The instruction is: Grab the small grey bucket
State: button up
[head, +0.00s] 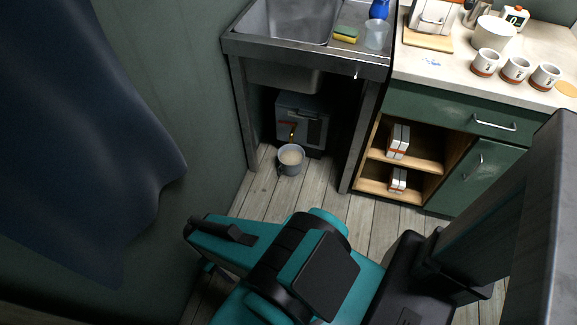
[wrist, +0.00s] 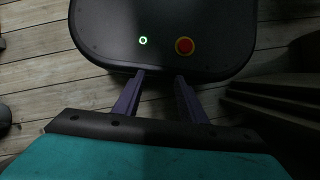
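The small grey bucket (head: 290,170) stands upright on the wooden floor under the sink, in the head view. Its opening faces up and shows pale, whitish contents. It is not in the wrist view. My gripper (wrist: 160,78) shows in the wrist view as two purple fingers, apart with nothing between them. They lie over the edge of a black body with a green light and a red button, likely my own base. In the head view my arm fills the lower middle and the gripper's fingers cannot be seen. The gripper is away from the bucket.
The metal sink stand (head: 237,105) has legs on both sides of the bucket. A dark box (head: 305,118) stands just behind it. A green cabinet (head: 490,165) with open shelves is to the right. A dark blue cloth (head: 90,130) hangs at left. Floor before the bucket is clear.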

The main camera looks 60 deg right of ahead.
jog(key=w+d+f+m+t+h+b, duration=0.1)
jog(key=w+d+f+m+t+b, duration=0.2)
jog(key=w+d+f, duration=0.45)
jog(key=w+d+f+t+h+b, duration=0.15)
jog(key=w+d+f+b, duration=0.3)
jog(key=d, duration=0.55)
jog(key=w+d+f+m+t+b, duration=0.2)
jog(key=w+d+f+t+b, duration=0.3)
jog(key=d, duration=0.3)
jog(key=d+f+m+t+h+b, duration=0.1)
jog(key=d+b, duration=0.5)
jog(key=d, duration=1)
jog(key=w+d+f+m+t+h+b, duration=0.1)
jog(key=d+t+h+b, duration=0.3)
jog(key=d, duration=1.3)
jog(key=f+h+b, duration=0.1)
jog(key=h+b, duration=0.1)
jog(key=shift+m+b, duration=0.3)
jog(key=shift+m, duration=0.1)
jog(key=shift+w+f, duration=0.1)
jog(key=shift+f, duration=0.05)
jog(key=shift+b+x, duration=0.85)
jog(key=shift+x, duration=3.4)
jog(key=shift+w, duration=0.15)
